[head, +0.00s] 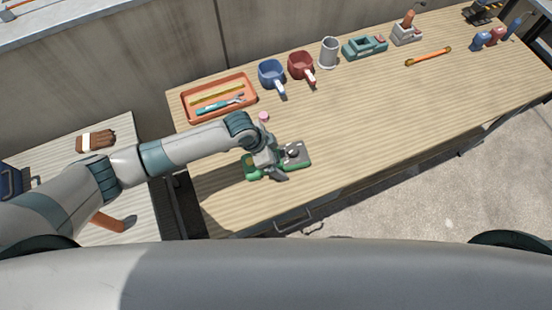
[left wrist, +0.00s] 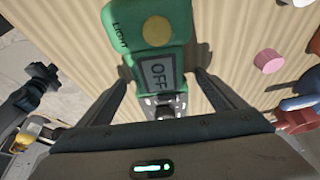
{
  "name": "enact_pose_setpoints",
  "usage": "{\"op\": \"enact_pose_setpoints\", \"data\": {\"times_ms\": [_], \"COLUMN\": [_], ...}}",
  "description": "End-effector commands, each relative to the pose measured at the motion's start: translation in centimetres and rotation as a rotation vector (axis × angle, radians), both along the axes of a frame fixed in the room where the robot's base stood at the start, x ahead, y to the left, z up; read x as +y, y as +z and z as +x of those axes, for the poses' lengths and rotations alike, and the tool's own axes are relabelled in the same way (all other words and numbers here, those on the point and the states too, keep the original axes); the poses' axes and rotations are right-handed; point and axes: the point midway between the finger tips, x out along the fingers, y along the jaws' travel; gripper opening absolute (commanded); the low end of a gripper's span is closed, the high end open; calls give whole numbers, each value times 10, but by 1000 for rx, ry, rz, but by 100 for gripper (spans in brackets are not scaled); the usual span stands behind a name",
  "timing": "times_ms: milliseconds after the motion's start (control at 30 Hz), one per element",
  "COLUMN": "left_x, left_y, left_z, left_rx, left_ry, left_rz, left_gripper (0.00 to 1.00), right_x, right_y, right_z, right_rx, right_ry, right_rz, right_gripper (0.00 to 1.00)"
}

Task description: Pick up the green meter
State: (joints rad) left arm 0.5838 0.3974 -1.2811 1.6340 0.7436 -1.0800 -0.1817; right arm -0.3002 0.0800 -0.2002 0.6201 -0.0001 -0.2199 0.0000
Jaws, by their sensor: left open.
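The green meter (head: 250,173) lies on the wooden workbench, partly hidden under my left gripper (head: 272,168) in the head view. Its far end carries a grey plate with a dark round knob. My left gripper (left wrist: 162,80) is open there, with one finger on either side of the meter's body. Whether the fingers touch it cannot be told. My right gripper is not in view.
A pink cylinder (head: 264,116) stands close behind the gripper.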

Motion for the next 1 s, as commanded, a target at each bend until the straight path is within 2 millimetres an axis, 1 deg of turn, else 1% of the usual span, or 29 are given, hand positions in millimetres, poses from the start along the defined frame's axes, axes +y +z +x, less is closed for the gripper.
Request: {"op": "enact_pose_setpoints", "data": {"times_ms": [233, 267, 300, 367, 400, 500, 833, 1000], "left_x": [0, 0, 0, 0, 0, 0, 0, 0], "left_y": [0, 0, 0, 0, 0, 0, 3, 11], "left_z": [0, 0, 0, 0, 0, 0, 1, 1], "left_rx": [0, 0, 0, 0, 0, 0, -1, -3], "left_ry": [0, 0, 0, 0, 0, 0, 0, -1], "left_rz": [0, 0, 0, 0, 0, 0, -2, -2], "left_gripper": [89, 87, 77, 63, 53, 30, 30, 30], "right_x": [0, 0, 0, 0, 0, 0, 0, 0], "right_y": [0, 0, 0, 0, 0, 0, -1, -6], "right_z": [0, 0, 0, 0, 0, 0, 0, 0], "right_rx": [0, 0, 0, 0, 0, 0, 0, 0], "right_ry": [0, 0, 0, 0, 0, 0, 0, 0], "right_rz": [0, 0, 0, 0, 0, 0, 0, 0], "right_gripper": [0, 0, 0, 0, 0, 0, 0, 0]}}
